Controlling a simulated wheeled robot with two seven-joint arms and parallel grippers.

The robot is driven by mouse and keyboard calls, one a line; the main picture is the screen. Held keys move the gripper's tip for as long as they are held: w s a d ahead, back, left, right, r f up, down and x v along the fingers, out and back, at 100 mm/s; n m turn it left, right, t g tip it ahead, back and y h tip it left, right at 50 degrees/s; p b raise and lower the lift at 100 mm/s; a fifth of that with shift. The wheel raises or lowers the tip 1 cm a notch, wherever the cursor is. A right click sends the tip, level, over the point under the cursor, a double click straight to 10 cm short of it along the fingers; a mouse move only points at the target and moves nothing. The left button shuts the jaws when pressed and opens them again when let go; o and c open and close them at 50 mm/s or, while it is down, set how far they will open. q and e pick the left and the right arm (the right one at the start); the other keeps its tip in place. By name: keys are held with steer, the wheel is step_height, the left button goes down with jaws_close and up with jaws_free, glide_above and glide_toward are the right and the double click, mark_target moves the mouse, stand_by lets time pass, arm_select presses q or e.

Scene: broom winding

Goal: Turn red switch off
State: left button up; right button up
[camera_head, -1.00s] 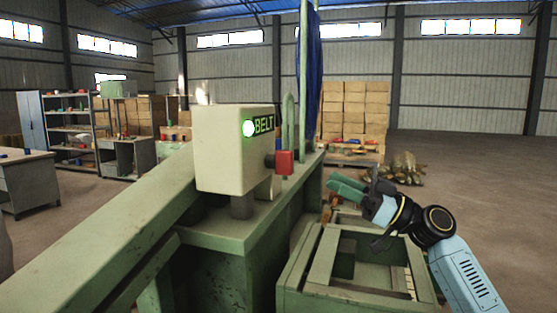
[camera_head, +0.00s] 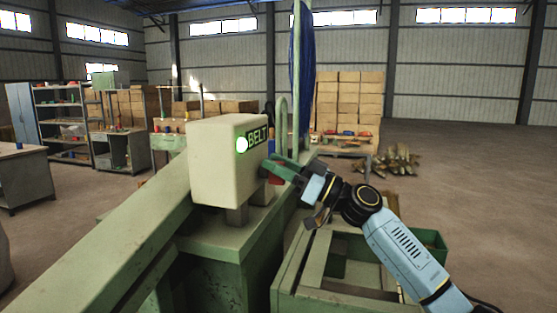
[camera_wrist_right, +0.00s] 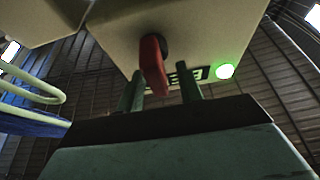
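The pale control box (camera_head: 222,165) with a BELT label stands on the green machine, and its round green light (camera_head: 242,145) is lit. The red switch (camera_head: 275,180) on the box's right side is mostly hidden behind my right gripper (camera_head: 276,165) in the head view. In the right wrist view the red switch (camera_wrist_right: 153,66) hangs from its dark round mount. The two green fingers of my right gripper (camera_wrist_right: 160,92) are apart there, one on each side of the switch's lower end. I cannot tell whether they touch it. My left gripper is not in view.
The green machine frame (camera_head: 150,235) runs along the left and below the box. A green open frame (camera_head: 335,265) lies below my right arm. A curved pale-green pipe (camera_head: 283,112) rises behind the box. Stacked cartons (camera_head: 348,100) stand far back, with open floor to the right.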

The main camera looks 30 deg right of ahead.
jaws_close()
steer(key=shift+m, duration=0.4)
steer(key=m+h, duration=0.1)
steer(key=m, duration=0.1)
steer(key=m+t+p, duration=0.1)
steer(key=m, duration=0.1)
steer(key=shift+w+d+h, duration=0.1)
steer(key=shift+w+h, duration=0.05)
steer(key=shift+h, duration=0.25)
steer(key=shift+d+m+t+h+p, duration=0.1)
steer(key=shift+m+t+h+p, duration=0.25)
steer(key=shift+m+p, duration=0.2)
steer(key=shift+w+d+f+m+g+h+p, duration=0.15)
steer(key=shift+f+m+g+h+p, duration=0.2)
steer(key=shift+m+h+p, duration=1.35)
steer(key=shift+w+d+f+m+g+h+p, duration=0.3)
steer(key=shift+m+p, duration=1.75)
steer(key=shift+m, duration=1.8)
steer(key=shift+w+d+f+m+g+h+p, duration=0.1)
steer(key=shift+f+m+g+h+p, duration=0.2)
steer(key=shift+m+h+p, duration=1.45)
steer(key=shift+f+m+y, duration=0.1)
steer(key=shift+m+y, duration=0.5)
steer(key=shift+m, duration=0.55)
